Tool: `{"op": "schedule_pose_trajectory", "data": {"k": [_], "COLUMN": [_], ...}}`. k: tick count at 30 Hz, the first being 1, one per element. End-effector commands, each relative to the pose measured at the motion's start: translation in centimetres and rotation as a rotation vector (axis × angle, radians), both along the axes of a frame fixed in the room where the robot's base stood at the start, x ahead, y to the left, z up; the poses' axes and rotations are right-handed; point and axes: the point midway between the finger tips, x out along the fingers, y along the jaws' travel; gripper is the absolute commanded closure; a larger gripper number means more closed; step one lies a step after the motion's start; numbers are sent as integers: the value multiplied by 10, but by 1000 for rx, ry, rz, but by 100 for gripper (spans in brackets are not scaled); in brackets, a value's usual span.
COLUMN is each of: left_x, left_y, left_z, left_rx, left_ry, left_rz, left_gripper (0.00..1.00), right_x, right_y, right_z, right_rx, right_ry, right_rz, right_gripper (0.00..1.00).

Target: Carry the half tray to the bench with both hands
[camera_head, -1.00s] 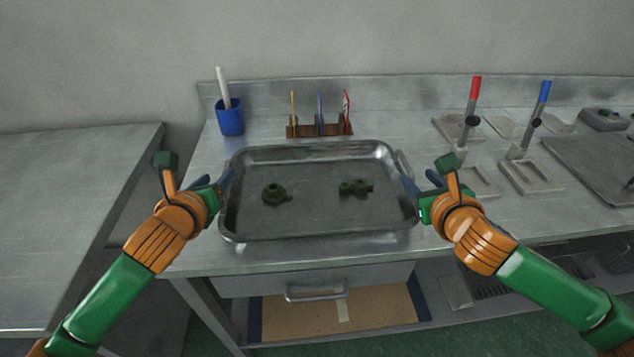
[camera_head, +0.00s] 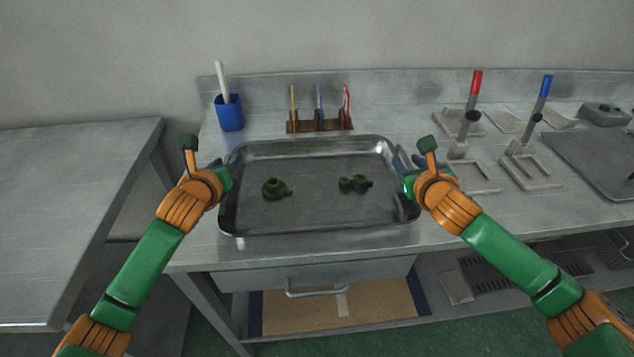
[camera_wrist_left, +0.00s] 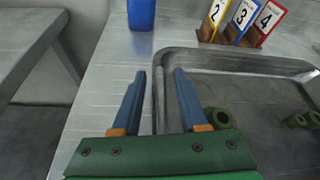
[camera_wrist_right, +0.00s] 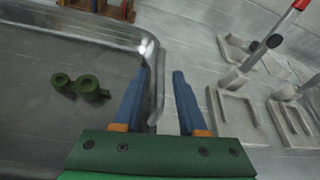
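The half tray (camera_head: 320,233) is a shallow metal tray lying on the metal bench, with two dark green parts (camera_head: 275,188) (camera_head: 355,184) inside. My left gripper (camera_head: 222,172) is at the tray's left side. In the left wrist view its blue fingers (camera_wrist_left: 160,95) are apart, with the tray's side rim between them. My right gripper (camera_head: 406,165) is at the right side. In the right wrist view its fingers (camera_wrist_right: 158,92) are also apart, with the tray's edge and metal handle between them. Neither gripper visibly clamps the tray.
The bench (camera_head: 470,222) carries a blue cup (camera_head: 229,113) at back left and a rack (camera_head: 320,127) of numbered cards behind the tray. Fixtures with red (camera_head: 476,85) and blue (camera_head: 544,86) handles stand right. A separate table (camera_head: 70,210) at left is clear.

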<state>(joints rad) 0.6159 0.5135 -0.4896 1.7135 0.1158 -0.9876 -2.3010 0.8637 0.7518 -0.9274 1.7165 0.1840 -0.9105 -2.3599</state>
Motion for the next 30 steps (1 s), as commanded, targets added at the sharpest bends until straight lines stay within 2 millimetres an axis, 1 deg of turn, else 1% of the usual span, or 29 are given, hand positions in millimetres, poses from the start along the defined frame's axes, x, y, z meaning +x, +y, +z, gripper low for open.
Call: {"op": "schedule_pose_trajectory", "data": {"k": [1, 2, 3, 4, 30], "left_x": [0, 0, 0, 0, 0], "left_y": [0, 0, 0, 0, -1], "left_z": [0, 0, 0, 0, 0], "left_rx": [0, 0, 0, 0, -2], "left_ry": [0, 0, 0, 0, 0], "left_rz": [0, 0, 0, 0, -1], "left_gripper": [74, 82, 92, 100, 100], "right_x": [0, 0, 0, 0, 0], "right_y": [0, 0, 0, 0, 0], "right_z": [0, 0, 0, 0, 0], "right_rx": [0, 0, 0, 0, 0], "right_ry": [0, 0, 0, 0, 1], "right_rz": [0, 0, 0, 0, 0], "right_gripper": [76, 84, 95, 100, 100]}}
